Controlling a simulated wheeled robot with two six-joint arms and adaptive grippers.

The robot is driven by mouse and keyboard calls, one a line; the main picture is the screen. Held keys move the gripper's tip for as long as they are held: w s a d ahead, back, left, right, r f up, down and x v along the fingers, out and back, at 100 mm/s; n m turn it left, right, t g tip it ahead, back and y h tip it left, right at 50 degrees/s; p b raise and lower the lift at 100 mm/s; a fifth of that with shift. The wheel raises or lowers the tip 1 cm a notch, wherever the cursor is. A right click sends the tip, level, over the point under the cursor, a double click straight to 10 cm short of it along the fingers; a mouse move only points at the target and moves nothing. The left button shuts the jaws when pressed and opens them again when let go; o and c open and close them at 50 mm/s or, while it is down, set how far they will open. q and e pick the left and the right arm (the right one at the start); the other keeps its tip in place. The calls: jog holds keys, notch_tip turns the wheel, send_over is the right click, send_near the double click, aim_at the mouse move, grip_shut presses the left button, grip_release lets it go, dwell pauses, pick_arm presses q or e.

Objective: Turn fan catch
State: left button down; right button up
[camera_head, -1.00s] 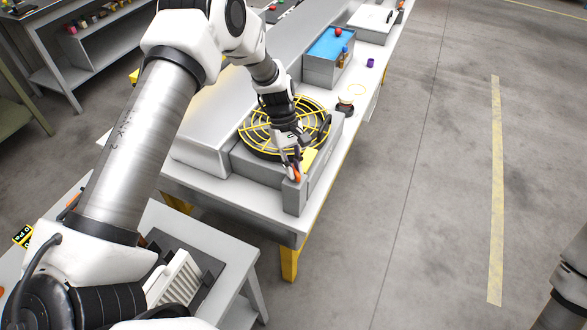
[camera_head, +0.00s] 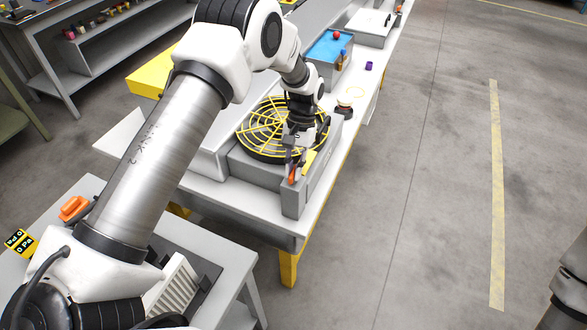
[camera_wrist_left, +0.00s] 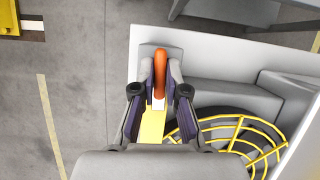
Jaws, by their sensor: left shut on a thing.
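The fan (camera_head: 268,128) has a round yellow wire guard and sits in a grey housing (camera_head: 255,168) on the long bench. Its orange catch (camera_head: 292,175) stands at the near end of the housing, beside a yellow plate (camera_head: 310,158). My left gripper (camera_head: 293,158) reaches down over that end and is shut on the catch. In the left wrist view the orange catch (camera_wrist_left: 160,72) stands between the two fingers, and part of the yellow guard (camera_wrist_left: 240,133) shows at lower right. The fingers hide the catch's sides. My right gripper is out of view.
A black-and-white round item (camera_head: 345,106), a purple piece (camera_head: 369,66) and a blue-topped box (camera_head: 328,48) lie farther along the bench (camera_head: 250,222). A small table (camera_head: 225,260) stands at lower left. The floor to the right is clear.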

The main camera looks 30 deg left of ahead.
pick_arm(q)
jog(key=shift+w+m, duration=0.1)
jog(key=shift+m, duration=0.5)
jog(key=c, duration=1.2)
grip_release()
jog(key=v, duration=1.2)
jog(key=shift+d, duration=0.25)
